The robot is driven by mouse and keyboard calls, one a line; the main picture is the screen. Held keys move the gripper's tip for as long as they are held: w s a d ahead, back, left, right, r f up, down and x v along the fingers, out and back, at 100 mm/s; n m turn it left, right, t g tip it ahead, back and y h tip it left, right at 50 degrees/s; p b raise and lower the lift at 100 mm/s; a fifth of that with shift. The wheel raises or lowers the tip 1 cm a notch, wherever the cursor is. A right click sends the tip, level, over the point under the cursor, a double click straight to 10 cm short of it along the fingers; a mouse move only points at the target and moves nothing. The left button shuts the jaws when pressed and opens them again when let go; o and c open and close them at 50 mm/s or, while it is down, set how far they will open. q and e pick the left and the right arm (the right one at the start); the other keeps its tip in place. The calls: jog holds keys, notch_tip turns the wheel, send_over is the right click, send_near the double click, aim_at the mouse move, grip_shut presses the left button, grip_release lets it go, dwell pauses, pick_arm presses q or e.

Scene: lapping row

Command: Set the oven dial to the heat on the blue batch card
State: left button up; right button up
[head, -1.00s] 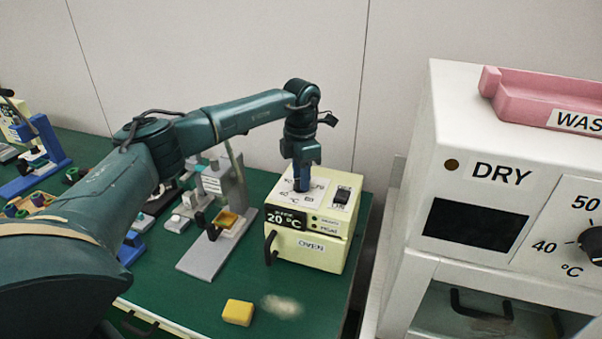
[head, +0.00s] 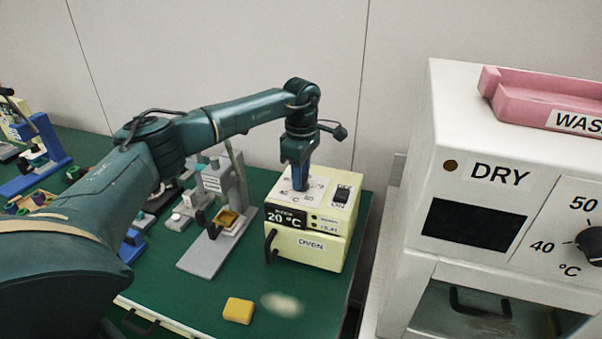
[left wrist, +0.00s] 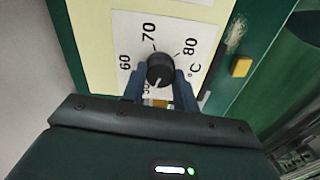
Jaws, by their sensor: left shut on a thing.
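The cream oven (head: 312,249) stands on the green bench with its dial on top. Its display (head: 286,219) reads 20 °C. My left gripper (head: 300,186) points straight down and is shut on the dial. In the left wrist view, the fingers (left wrist: 160,88) hold the black dial (left wrist: 160,69) from both sides. The scale plate (left wrist: 127,38) shows 60, 70 and 80. The dial's white mark points toward the gripper side, near a number partly hidden by a finger. I cannot make out a blue batch card. My right gripper is not in view.
A black switch (head: 342,194) sits beside the dial on the oven top. A grey stand (head: 209,254) is left of the oven, and a yellow block (head: 238,311) lies in front. A white DRY cabinet (head: 415,262) with a pink tray (head: 517,106) stands at the right.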

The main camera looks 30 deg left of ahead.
pick_arm(q)
jog(key=shift+r+m, duration=0.1)
jog(key=shift+m, duration=0.5)
jog(key=o, duration=1)
jog(key=shift+c, duration=0.2)
jog(key=shift+r, duration=0.5)
notch_tip(320, 180, up, 12)
jog(key=b, duration=0.1)
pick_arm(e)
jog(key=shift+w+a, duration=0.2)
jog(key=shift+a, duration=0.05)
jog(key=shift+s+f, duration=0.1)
